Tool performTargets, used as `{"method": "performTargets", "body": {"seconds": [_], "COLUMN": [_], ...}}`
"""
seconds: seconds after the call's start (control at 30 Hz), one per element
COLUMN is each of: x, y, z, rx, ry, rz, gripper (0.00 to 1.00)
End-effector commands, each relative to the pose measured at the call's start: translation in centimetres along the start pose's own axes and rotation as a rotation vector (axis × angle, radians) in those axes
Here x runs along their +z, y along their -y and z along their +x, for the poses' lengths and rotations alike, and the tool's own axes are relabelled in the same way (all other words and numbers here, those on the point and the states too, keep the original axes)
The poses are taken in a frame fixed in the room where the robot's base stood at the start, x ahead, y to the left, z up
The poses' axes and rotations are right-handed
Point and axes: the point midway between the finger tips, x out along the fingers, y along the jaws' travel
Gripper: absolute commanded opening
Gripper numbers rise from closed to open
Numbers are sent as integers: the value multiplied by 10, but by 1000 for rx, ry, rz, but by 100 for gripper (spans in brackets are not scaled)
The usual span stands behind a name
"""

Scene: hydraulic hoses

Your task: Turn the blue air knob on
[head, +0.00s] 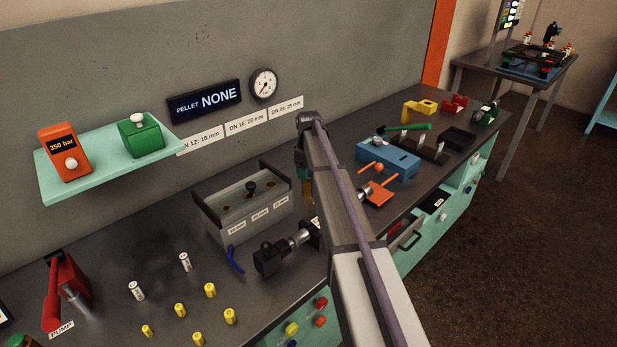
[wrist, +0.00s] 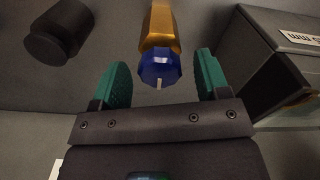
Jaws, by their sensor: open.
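The blue air knob (wrist: 157,68) shows in the wrist view as a faceted blue cap with a short white mark near its lower edge. It sits on the end of a gold-coloured fitting (wrist: 157,25). My gripper (wrist: 162,78) is open, with one green finger pad on each side of the knob and a visible gap on both sides. Neither pad appears to touch the knob. In the head view my arm hides the knob and most of the gripper; only a small gold patch shows beside the arm.
A grey box (head: 223,229) with size labels stands left of my arm, close on the right in the wrist view. A dark cylinder (wrist: 60,32) is at upper left there. A black fitting (head: 269,258), blue lever (head: 235,261) and several yellow pieces are on the bench.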

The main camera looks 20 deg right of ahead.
Motion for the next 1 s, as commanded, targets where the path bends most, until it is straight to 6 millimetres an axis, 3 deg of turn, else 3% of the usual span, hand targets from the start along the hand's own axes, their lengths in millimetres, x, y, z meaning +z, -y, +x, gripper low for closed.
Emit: {"method": "performTargets", "body": {"seconds": [0.13, 0.63, 1.0], "x": [0, 0, 0], "y": [0, 0, 0], "z": [-2, -2, -2], "rx": [0, 0, 0], "ry": [0, 0, 0], "rz": [0, 0, 49], "gripper": [69, 21, 19]}}
